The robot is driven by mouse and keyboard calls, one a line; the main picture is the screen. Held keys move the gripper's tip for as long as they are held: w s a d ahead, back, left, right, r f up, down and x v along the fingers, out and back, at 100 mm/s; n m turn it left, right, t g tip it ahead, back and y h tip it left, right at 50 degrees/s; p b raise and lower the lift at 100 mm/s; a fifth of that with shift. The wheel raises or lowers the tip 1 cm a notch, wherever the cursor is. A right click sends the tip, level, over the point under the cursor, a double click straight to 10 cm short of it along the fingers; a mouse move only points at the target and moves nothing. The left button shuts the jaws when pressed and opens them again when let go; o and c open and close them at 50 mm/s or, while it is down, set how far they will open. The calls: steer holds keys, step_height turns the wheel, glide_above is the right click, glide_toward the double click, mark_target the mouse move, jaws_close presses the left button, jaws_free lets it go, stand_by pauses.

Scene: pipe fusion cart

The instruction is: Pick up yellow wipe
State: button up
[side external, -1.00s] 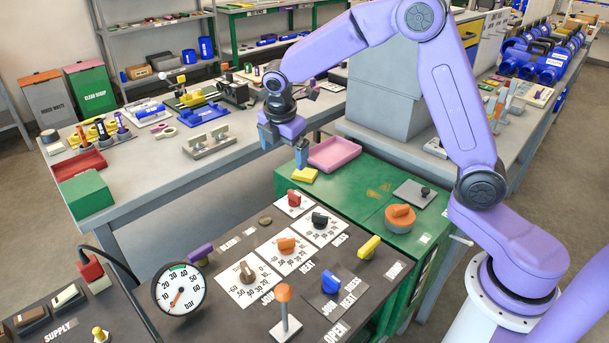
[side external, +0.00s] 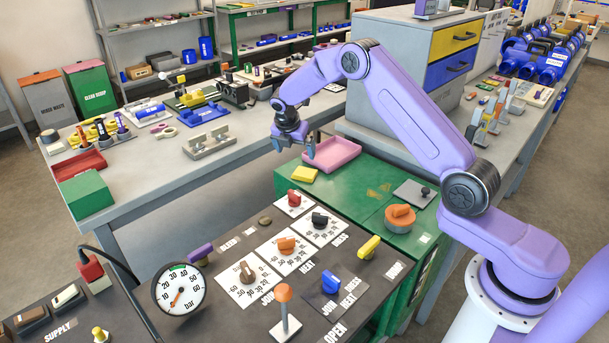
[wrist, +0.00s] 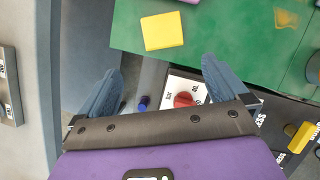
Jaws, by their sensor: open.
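The yellow wipe (side external: 304,174) is a small flat square on the green cart top, near its back left corner, beside the pink tray. It also shows whole in the wrist view (wrist: 162,31), beyond the fingertips and a little left of the middle. My gripper (side external: 293,149) is above the cart's back edge, higher than the wipe and apart from it. In the wrist view its two fingers (wrist: 162,68) are spread wide with nothing between them.
The pink tray (side external: 338,158) lies just right of the wipe. The green cart top (side external: 355,196) also bears an orange knob (side external: 399,216) and a grey plate (side external: 415,193). A control panel with a red knob (side external: 295,198) lies in front. A grey bench (side external: 225,167) stands behind left.

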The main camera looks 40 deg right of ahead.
glide_toward(303, 175)
steer(key=shift+w+d+f, duration=0.3)
steer(key=shift+w+f, duration=0.05)
steer(key=shift+f, duration=0.2)
steer(key=shift+w+d+f, duration=0.25)
steer(key=shift+w+f, duration=0.05)
steer(key=shift+f, duration=0.3)
steer(key=shift+s+x, duration=0.2)
steer(key=shift+x, duration=1.15)
steer(key=shift+s+x, duration=0.2)
steer(key=shift+x, duration=1.1)
steer(key=shift+a+f, duration=0.1)
steer(key=shift+f, duration=0.05)
steer(key=c, duration=1)
steer(key=shift+c, duration=0.2)
steer(key=shift+w, duration=0.1)
